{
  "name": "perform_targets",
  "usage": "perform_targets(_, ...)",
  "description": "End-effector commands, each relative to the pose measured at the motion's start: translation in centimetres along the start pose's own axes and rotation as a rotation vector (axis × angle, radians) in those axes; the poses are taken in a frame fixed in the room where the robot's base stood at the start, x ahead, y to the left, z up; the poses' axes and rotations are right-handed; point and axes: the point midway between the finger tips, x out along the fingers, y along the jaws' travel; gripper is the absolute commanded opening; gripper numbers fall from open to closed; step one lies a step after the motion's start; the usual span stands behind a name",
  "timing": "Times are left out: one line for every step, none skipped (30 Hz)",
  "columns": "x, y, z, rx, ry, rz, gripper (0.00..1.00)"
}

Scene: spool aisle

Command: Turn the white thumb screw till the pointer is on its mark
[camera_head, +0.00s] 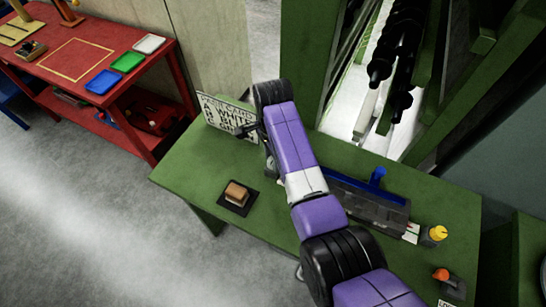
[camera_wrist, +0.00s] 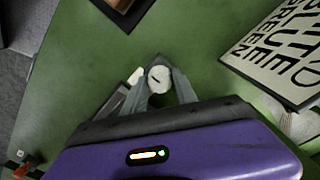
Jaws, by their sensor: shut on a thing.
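The white thumb screw (camera_wrist: 159,78) shows in the wrist view as a small round white head with a short dark line on it. My gripper (camera_wrist: 164,84) is shut on it, one finger on each side, above the green table. I cannot tell for sure whether the dark line is the pointer, and I cannot make out its mark. In the head view my purple arm hides the screw and the fingertips. A white card (camera_head: 228,117) with black lettering stands at the table's back left; it also shows in the wrist view (camera_wrist: 280,50).
A red table (camera_head: 95,55) with coloured trays stands at the left.

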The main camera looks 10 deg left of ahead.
Motion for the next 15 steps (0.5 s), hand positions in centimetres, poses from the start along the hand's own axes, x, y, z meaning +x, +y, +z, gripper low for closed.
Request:
perform_targets(-0.28, -0.20, -0.17, 0.001, 0.003, -0.006, 0.00)
perform_targets(-0.29, -0.20, -0.17, 0.001, 0.004, -0.006, 0.00)
perform_targets(-0.29, -0.20, -0.18, 0.001, 0.004, -0.006, 0.00)
perform_targets(-0.29, -0.20, -0.18, 0.001, 0.004, -0.006, 0.00)
perform_targets(-0.29, -0.20, -0.18, 0.001, 0.004, -0.006, 0.38)
perform_targets(-0.30, -0.20, -0.17, 0.001, 0.003, -0.006, 0.46)
perform_targets(-0.29, -0.20, -0.17, 0.001, 0.003, -0.006, 0.52)
perform_targets(-0.26, -0.18, -0.15, 0.001, 0.003, -0.005, 0.56)
perform_targets(-0.23, -0.15, -0.14, 0.000, 0.002, -0.004, 0.56)
perform_targets(-0.20, -0.13, -0.12, 0.000, 0.002, -0.004, 0.56)
perform_targets(-0.18, -0.12, -0.11, 0.000, 0.002, -0.003, 0.56)
perform_targets(-0.15, -0.10, -0.10, 0.000, 0.002, -0.003, 0.56)
perform_targets(-0.14, -0.09, -0.09, 0.000, 0.002, -0.003, 0.56)
perform_targets(-0.13, -0.08, -0.09, 0.000, 0.001, -0.002, 0.56)
perform_targets(-0.11, -0.07, -0.08, 0.000, 0.001, -0.002, 0.56)
